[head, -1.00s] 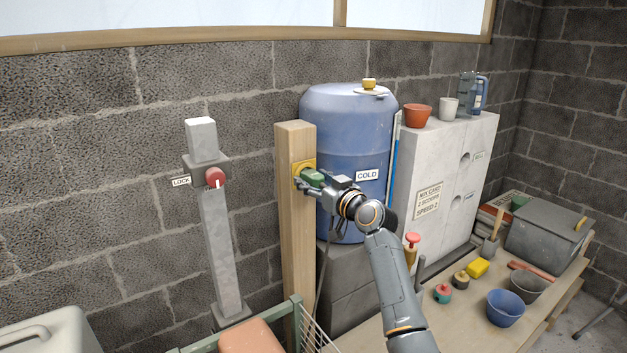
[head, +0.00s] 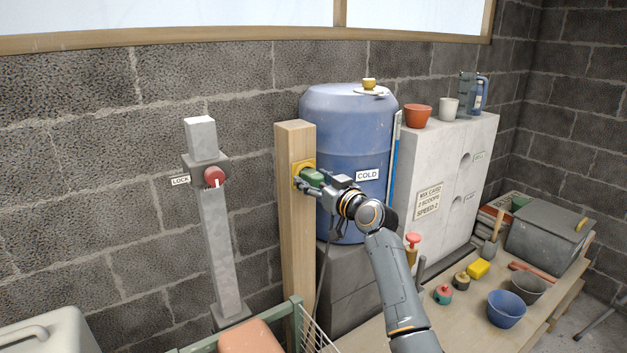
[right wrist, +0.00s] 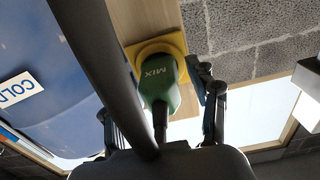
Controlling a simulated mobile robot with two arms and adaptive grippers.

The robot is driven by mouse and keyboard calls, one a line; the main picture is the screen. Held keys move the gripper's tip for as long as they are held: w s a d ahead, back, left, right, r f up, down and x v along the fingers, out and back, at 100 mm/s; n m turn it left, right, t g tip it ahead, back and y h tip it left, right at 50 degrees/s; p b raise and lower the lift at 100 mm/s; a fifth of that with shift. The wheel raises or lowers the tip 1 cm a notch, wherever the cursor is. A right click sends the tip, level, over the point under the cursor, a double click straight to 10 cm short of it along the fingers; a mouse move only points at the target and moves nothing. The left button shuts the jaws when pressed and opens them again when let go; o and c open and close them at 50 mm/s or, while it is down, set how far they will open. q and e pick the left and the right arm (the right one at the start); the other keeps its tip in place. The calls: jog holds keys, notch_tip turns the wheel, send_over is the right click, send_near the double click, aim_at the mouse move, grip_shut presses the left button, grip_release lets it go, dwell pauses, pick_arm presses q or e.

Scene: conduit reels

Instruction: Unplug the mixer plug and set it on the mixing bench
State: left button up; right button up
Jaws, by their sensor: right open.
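The green mixer plug (head: 312,177), marked MIX in the right wrist view (right wrist: 158,78), sits in a yellow socket (right wrist: 157,47) on a wooden post (head: 296,240). My right gripper (head: 310,184) is open at the plug. In the right wrist view its fingers (right wrist: 158,97) stand on either side of the plug, with a gap at least on the right; a thick dark bar partly hides the left finger. A dark cable (head: 321,280) hangs down beside the post. The wooden mixing bench (head: 460,325) lies at lower right. My left gripper is out of view.
A blue barrel (head: 345,120) marked COLD stands close behind my right gripper. A red lock knob (head: 214,177) is on a grey post at left.

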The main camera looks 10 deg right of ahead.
aim_at(322, 184)
grip_shut()
jog(key=shift+s+d+f, duration=0.1)
jog(key=shift+s, duration=0.1)
jog(key=shift+p+v, duration=0.4)
jog(key=shift+v, duration=0.45)
jog(key=shift+s+d, duration=0.15)
jog(key=shift+s, duration=0.15)
jog(key=shift+p+v, duration=0.65)
jog(key=shift+v, duration=0.95)
